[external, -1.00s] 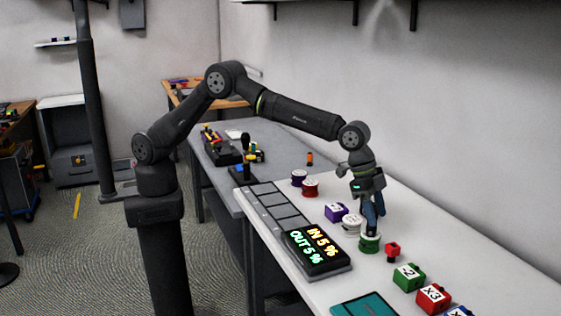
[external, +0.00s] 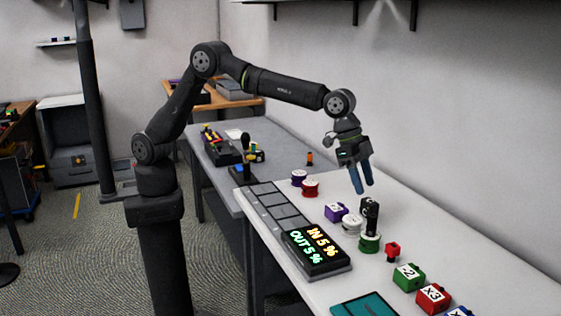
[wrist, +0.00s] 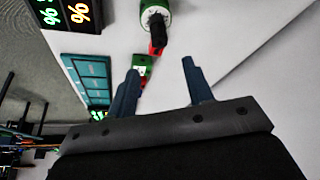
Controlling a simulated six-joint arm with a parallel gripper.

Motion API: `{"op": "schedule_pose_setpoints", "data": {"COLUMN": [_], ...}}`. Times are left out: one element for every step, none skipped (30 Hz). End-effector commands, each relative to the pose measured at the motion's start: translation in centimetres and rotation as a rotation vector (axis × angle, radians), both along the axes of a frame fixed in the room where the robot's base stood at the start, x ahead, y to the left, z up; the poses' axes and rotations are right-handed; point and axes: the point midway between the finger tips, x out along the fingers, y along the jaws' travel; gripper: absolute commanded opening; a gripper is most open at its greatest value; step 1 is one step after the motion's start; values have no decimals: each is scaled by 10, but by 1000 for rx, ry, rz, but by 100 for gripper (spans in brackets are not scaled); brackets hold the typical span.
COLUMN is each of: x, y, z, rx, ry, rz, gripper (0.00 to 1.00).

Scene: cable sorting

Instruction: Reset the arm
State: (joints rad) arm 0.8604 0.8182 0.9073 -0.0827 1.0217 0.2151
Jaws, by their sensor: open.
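My gripper (external: 361,190) is open and empty, raised above the white table. Its two blue fingers also show spread apart in the wrist view (wrist: 160,80). Below it and a little to the right, a black upright piece (external: 370,213) stands on or just behind a green spool (external: 369,243). In the wrist view the green spool (wrist: 155,14) lies beyond the fingertips, with a dark piece over it. Nothing lies between the fingers at their tips that I can see held.
Purple (external: 336,212) and white (external: 351,225) pieces stand left of the green spool. A red piece (external: 392,251) and numbered blocks (external: 409,277) stand to the right. The display box (external: 318,250) and a teal tray (external: 365,305) are at the front. The wall rises behind the table.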

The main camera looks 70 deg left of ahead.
Motion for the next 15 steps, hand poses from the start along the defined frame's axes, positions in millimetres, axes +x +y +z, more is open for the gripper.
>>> {"op": "schedule_pose_setpoints", "data": {"x": [1,3,4,6,7,9,10,11,12,14,15,16,17,18,20], "y": [-4,-6,-9,-11,-13,-16,-18,-20,-22,-24,-26,-29,-31,-33,-35], "z": [-20,-26,-33,-39,-44,-51,-57,-63,-71,-76,-81,-88,-94,-99,-106], "rx": [11,11,10,10,11,9,9,10,10,10,9,9,9,9,10], "ry": [9,9,8,8,8,7,7,7,7,7,6,6,6,6,6], "rz": [-1,0,0,0,1,1,1,1,1,1,1,1,1,1,1], "gripper": [47,47,47,47,47,47,47,47,47,47,47,47,47,47,47]}}
